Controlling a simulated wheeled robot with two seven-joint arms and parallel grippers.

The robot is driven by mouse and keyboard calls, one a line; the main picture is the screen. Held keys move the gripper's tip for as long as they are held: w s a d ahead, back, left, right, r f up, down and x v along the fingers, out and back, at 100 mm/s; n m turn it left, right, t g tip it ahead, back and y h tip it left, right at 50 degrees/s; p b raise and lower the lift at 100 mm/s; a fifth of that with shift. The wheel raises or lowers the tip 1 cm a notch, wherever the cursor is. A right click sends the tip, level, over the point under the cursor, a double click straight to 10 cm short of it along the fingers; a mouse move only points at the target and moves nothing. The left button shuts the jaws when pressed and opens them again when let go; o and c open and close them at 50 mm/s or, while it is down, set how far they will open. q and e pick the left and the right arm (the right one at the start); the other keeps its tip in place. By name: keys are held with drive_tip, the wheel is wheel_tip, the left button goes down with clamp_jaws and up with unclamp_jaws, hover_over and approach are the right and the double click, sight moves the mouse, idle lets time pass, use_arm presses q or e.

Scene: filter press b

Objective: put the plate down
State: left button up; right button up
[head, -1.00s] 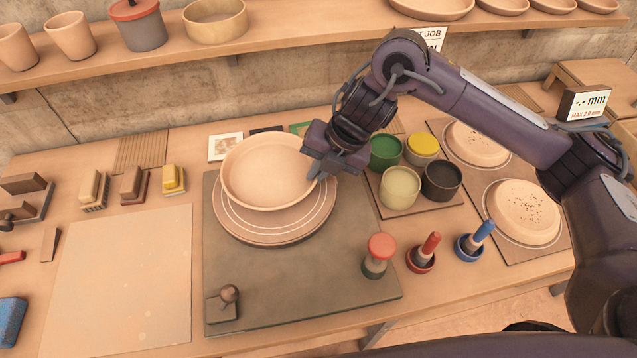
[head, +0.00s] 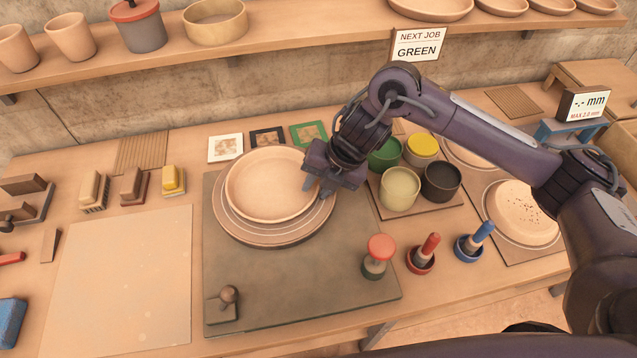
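The plate (head: 268,184) is a round, pinkish clay dish with a raised rim. It is level and sits low over the round ringed wheel (head: 272,240), roughly centred on it; I cannot tell for certain whether its foot touches. My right gripper (head: 318,190) is at the plate's right rim, one finger inside and one outside, and looks shut on it. The wheel's far part is hidden under the plate. My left gripper is not in view.
A grey-green mat (head: 300,285) lies under the wheel, with a small knobbed block (head: 225,305) at its front left. Glaze pots (head: 400,187) stand right of the gripper; a red-topped stamp (head: 378,257) stands nearer. A pale sheet (head: 120,285) lies left, bare.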

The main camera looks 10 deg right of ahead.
drive_tip(key=shift+r, duration=0.2)
drive_tip(key=shift+d+r, duration=0.1)
drive_tip(key=shift+r, duration=0.1)
drive_tip(key=v, duration=1.1)
drive_tip(key=shift+r, duration=0.25)
drive_tip(key=shift+d, duration=0.1)
